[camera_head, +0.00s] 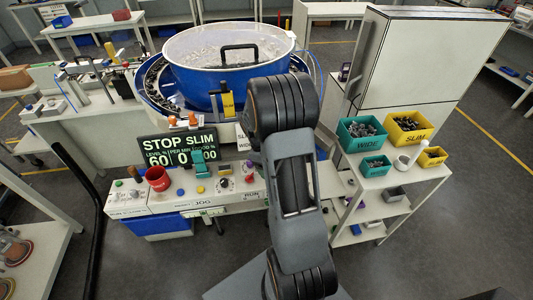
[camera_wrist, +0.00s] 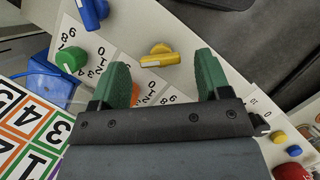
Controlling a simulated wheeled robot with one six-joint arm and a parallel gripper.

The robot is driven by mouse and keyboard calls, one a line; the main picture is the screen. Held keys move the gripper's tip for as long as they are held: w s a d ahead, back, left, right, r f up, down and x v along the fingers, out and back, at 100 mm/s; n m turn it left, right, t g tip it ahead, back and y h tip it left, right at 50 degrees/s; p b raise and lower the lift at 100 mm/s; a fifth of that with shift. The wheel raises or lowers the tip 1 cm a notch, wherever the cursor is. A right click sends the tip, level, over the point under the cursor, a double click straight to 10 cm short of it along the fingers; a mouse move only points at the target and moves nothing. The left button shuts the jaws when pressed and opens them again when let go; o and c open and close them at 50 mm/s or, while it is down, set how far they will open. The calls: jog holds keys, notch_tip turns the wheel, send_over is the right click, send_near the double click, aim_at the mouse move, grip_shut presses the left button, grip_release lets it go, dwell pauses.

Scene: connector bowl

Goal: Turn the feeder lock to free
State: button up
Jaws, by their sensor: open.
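My gripper (camera_wrist: 161,62) shows in the wrist view with two green fingers spread apart and nothing between them. A yellow lever knob (camera_wrist: 158,61) lies beyond the gap between the fingertips, apart from both fingers as far as I can see. A blue lever knob (camera_wrist: 92,14) and a green knob (camera_wrist: 70,59) sit to the left beside number scales. An orange piece shows partly behind the left finger. I cannot tell which control is the feeder lock, and no "free" marking is readable. In the head view my arm hides the gripper.
The head view shows the blue feeder bowl (camera_head: 226,57), a STOP SLIM display (camera_head: 180,148) and a control panel with a red cup (camera_head: 158,178). Green (camera_head: 362,131) and yellow (camera_head: 407,127) part bins stand at right. The wrist view shows a coloured number card (camera_wrist: 28,130) and small buttons (camera_wrist: 281,137).

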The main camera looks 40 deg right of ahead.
jog(key=v, duration=1.3)
jog(key=shift+b, duration=0.3)
jog(key=shift+s, duration=0.1)
jog(key=s+a+r+m+t, duration=0.2)
jog(key=s+a+t, duration=0.2)
jog(key=s+a, duration=0.2)
jog(key=s+a+r+m+t+y, duration=0.1)
jog(key=s+a+r+m+t, duration=0.1)
jog(key=s+a+t, duration=0.2)
jog(key=s+a, duration=0.3)
jog(key=a, duration=0.2)
jog(key=shift+a+r+t+y, duration=0.3)
jog(key=shift+a+r, duration=0.05)
jog(key=shift+r, duration=0.05)
